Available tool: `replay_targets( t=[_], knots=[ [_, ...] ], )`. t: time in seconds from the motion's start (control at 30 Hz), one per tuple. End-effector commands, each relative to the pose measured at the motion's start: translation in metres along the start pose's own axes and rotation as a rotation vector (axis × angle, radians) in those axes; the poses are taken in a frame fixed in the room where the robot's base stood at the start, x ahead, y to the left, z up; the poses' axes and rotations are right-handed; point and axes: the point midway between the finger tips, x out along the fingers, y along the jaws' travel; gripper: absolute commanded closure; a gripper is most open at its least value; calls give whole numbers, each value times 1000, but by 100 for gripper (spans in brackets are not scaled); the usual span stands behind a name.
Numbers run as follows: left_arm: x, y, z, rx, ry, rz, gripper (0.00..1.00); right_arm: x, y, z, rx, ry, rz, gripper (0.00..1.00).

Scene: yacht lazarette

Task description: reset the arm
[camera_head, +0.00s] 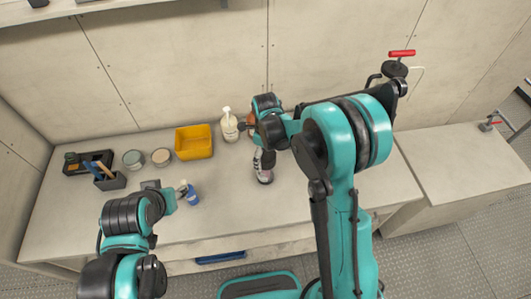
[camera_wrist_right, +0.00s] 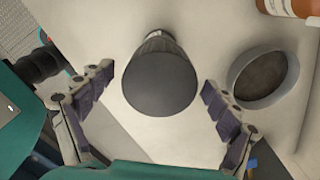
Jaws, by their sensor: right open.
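My right arm reaches over the workbench (camera_head: 225,190) in the head view, and its gripper (camera_head: 264,170) is low over the middle of the bench. In the right wrist view the right gripper (camera_wrist_right: 158,100) is open, with its fingers apart on either side of a dark, round-topped object (camera_wrist_right: 160,80). Neither finger visibly touches it. In the head view I cannot clearly separate this object from the gripper. My left arm is folded at the front left, its end near a small blue bottle (camera_head: 190,194); its jaws are not clear.
A yellow bin (camera_head: 194,142), two round tubs (camera_head: 133,159) (camera_head: 161,157), a dark tray (camera_head: 76,168) and a white pump bottle (camera_head: 229,127) stand at the back. The wrist view shows a round grey dish (camera_wrist_right: 263,77) and an orange-brown bottle (camera_wrist_right: 290,6). The bench's right side looks clear.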

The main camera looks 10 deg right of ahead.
Motion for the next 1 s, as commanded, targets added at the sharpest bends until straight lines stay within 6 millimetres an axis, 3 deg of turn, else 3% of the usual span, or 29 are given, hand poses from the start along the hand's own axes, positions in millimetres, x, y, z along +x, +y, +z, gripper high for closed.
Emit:
replay_targets(
  t=[0.13,0.7,0.87,1.0],
  knots=[
    [4,0,3,0,0,0,58,7,0,0,0,0,0,10],
    [3,0,2,0,0,0,58,4,0,-1,-11,-2,-3,10],
    [3,0,2,0,0,0,58,-22,3,-11,-155,-29,-34,10],
    [3,0,2,0,0,0,58,-66,10,-33,-433,-65,-106,10]
  ],
)
